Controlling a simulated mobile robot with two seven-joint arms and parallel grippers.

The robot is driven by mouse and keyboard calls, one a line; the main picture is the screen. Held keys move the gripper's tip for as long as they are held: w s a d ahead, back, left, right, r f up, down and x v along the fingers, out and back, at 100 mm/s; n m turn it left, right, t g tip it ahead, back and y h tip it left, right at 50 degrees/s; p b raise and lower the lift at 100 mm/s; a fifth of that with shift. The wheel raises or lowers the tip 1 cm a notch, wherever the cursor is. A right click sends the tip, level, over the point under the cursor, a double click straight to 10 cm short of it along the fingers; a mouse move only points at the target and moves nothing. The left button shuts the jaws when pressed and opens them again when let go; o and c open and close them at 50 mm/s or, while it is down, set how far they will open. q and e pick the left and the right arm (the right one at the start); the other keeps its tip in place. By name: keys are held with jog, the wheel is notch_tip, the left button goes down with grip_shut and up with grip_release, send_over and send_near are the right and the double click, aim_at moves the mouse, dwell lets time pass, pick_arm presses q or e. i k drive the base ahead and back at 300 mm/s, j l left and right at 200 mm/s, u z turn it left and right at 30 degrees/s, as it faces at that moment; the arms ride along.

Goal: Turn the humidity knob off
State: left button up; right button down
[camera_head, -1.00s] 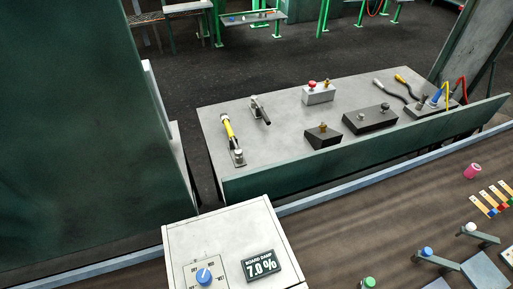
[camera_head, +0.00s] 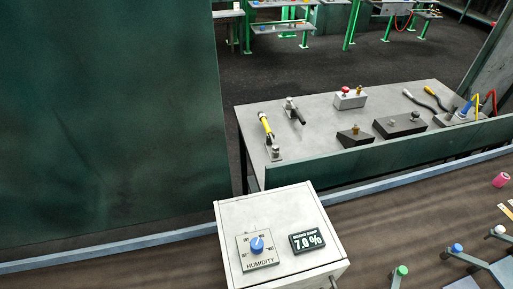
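The humidity knob (camera_head: 257,244) is a blue dial with a pale pointer line. It sits on a light square plate (camera_head: 262,262) labelled HUMIDITY, with small markings around the dial that are too small to read surely. The plate is on top of a white box (camera_head: 232,217) at the lower middle of the head view. The pointer seems to point roughly upward; its exact setting is hard to tell. Neither of my grippers shows in the view.
A grey table (camera_head: 330,107) behind the box holds levers, switch boxes and cables. A green panel (camera_head: 110,120) fills the left. On the brown surface at right are a pink cylinder (camera_head: 501,180), a green-capped post (camera_head: 400,271) and a blue-capped post (camera_head: 457,248).

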aim_at(256, 244)
jog(key=l+u, duration=0.15)
jog(key=u, duration=0.25)
jog(key=l+u, duration=0.1)
jog(key=u, duration=0.25)
jog(key=l+u, duration=0.15)
jog(key=u, duration=0.25)
jog(key=k+l+u, duration=0.1)
jog(key=u, duration=0.3)
